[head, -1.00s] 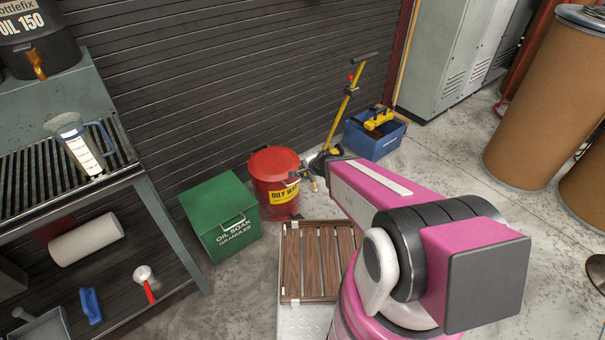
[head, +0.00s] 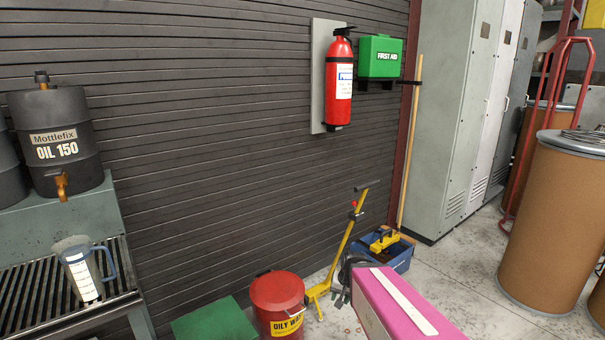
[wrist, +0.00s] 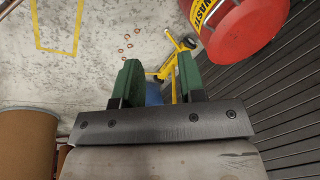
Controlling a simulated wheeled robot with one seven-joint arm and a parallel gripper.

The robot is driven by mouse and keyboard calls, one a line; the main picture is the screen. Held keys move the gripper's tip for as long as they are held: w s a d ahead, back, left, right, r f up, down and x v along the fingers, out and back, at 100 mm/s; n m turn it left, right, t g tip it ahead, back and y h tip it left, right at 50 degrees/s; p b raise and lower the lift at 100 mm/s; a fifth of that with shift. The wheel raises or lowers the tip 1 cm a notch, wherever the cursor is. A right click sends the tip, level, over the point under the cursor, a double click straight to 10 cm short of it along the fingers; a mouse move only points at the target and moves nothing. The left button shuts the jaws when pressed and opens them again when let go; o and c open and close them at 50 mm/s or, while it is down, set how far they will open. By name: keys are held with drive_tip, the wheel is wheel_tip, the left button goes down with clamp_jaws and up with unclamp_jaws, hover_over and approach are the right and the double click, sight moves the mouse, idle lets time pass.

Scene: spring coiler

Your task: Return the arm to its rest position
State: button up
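My pink arm (head: 400,306) reaches in from the bottom of the head view, pointing toward the slatted wall. In the wrist view my gripper (wrist: 158,70) shows two green fingers standing apart with a clear gap and nothing held between them. Floor and parts of a yellow tool show beyond the fingers, well away from them. In the head view the gripper end is mostly hidden by the arm and hard to make out.
A red oily-waste can (head: 277,300) and a green box (head: 214,322) stand by the wall. A yellow-handled tool (head: 342,255) and a blue crate (head: 399,260) are near the arm. A brown drum (head: 550,225) stands right. Open floor lies between.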

drive_tip(key=s+d+r+n+g+h, duration=0.1)
drive_tip(key=s+d+r+n+h, duration=0.1)
drive_tip(key=d, duration=0.3)
drive_tip(key=shift+s+d+r+g, duration=0.3)
drive_tip(key=shift+r+g, duration=0.1)
drive_tip(key=shift+r, duration=0.35)
